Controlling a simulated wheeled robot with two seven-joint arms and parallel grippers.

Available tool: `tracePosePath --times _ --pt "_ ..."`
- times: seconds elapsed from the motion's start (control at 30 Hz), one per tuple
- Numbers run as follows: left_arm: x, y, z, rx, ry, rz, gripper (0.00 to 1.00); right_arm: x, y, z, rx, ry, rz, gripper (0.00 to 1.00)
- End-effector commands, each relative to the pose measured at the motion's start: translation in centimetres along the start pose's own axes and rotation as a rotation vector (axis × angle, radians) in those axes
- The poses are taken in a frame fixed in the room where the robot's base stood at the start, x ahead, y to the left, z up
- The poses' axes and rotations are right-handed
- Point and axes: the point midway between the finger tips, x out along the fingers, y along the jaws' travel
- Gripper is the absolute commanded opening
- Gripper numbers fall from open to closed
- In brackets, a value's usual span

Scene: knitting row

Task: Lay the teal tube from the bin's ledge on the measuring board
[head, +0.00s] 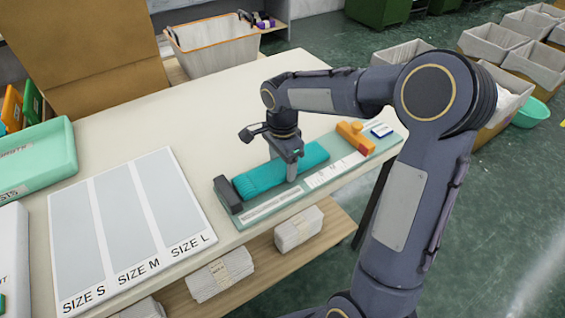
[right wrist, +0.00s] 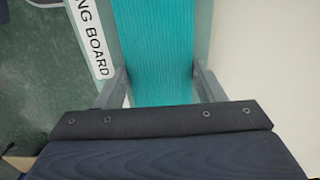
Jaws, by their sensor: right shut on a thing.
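The teal tube (head: 260,181) is ribbed and lies lengthwise along the measuring board (head: 390,144), between a dark end block (head: 228,196) and an orange slider (head: 354,136). It looks to be resting on the board, though its underside is hidden. My right gripper (head: 291,172) reaches down over the middle of the tube and is shut on it. In the right wrist view, the gripper's fingers (right wrist: 160,85) stand on either side of the tube (right wrist: 153,45), and the board's lettering shows beside it. My left gripper is not in view.
A mat marked SIZE S, M and L (head: 128,225) lies left of the board. A mint tray (head: 35,163) is at the far left. A wire-rimmed bin (head: 215,52) stands behind the table, with dark and purple items on the ledge. Wrapped bundles (head: 222,274) sit on the shelf below.

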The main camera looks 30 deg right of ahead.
Motion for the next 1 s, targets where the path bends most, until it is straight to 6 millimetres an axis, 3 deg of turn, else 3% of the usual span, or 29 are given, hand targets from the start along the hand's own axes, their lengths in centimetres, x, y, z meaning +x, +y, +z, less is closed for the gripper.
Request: tracePosePath --times 0.4,0.43,0.57,0.83,1.0 --pt "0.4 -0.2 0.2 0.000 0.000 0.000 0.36 0.7 0.0 0.0 0.000 0.000 0.000 0.41" --pt "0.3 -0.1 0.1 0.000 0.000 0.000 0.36 0.6 0.0 0.0 0.000 0.000 0.000 0.65" --pt "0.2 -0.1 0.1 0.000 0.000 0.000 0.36 0.5 0.0 0.0 0.000 0.000 0.000 0.82" --pt "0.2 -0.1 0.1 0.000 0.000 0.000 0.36 0.5 0.0 0.0 0.000 0.000 0.000 0.84" --pt "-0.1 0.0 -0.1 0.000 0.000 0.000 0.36 -0.7 -0.1 0.0 0.001 0.001 -0.004 0.84"
